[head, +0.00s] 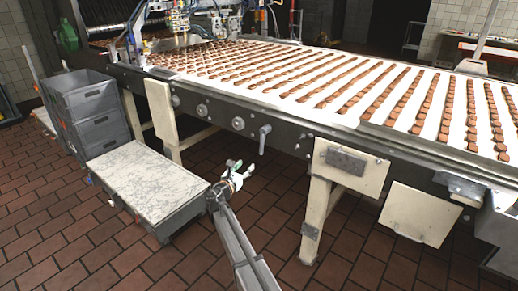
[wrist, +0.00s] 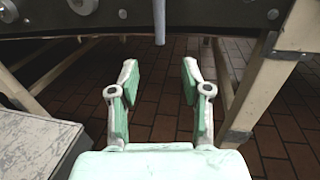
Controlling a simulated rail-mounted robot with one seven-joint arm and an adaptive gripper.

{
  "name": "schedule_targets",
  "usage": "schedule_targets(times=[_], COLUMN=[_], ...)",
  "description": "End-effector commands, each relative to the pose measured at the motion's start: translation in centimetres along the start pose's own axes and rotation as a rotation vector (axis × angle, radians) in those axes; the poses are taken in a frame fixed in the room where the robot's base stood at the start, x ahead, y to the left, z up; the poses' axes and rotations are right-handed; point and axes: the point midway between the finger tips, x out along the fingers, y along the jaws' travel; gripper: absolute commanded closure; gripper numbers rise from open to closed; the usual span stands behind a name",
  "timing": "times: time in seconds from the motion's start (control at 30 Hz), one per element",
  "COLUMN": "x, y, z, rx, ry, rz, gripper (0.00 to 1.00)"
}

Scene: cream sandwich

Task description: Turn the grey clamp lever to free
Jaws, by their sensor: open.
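The grey clamp lever (head: 264,139) hangs down from the dark side rail of the conveyor table in the head view. In the wrist view the lever (wrist: 159,22) is a pale upright bar at the top edge, with its upper part out of the frame. My gripper (head: 240,166) is below and a little left of the lever in the head view. In the wrist view my gripper (wrist: 158,75) has its two pale green fingers spread wide with nothing between them. The lever's lower end shows above the gap, apart from the fingers.
The conveyor (head: 330,85) carries rows of brown biscuits. Cream legs (head: 318,215) stand on both sides of the lever. A marble-topped cart (head: 145,180) is at left beside stacked grey crates (head: 92,110). Brick floor (head: 200,260) lies open below my arm.

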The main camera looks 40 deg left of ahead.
Motion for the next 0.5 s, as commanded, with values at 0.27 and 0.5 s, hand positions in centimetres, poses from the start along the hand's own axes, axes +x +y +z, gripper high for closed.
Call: schedule_targets(times=[0.27,0.5], x=[4.5,9.4], y=[0.2,0.1], z=[0.0,0.0], rx=[0.003,0.004], ry=[0.0,0.0], rz=[-0.002,-0.002], gripper=[0.52,0.52])
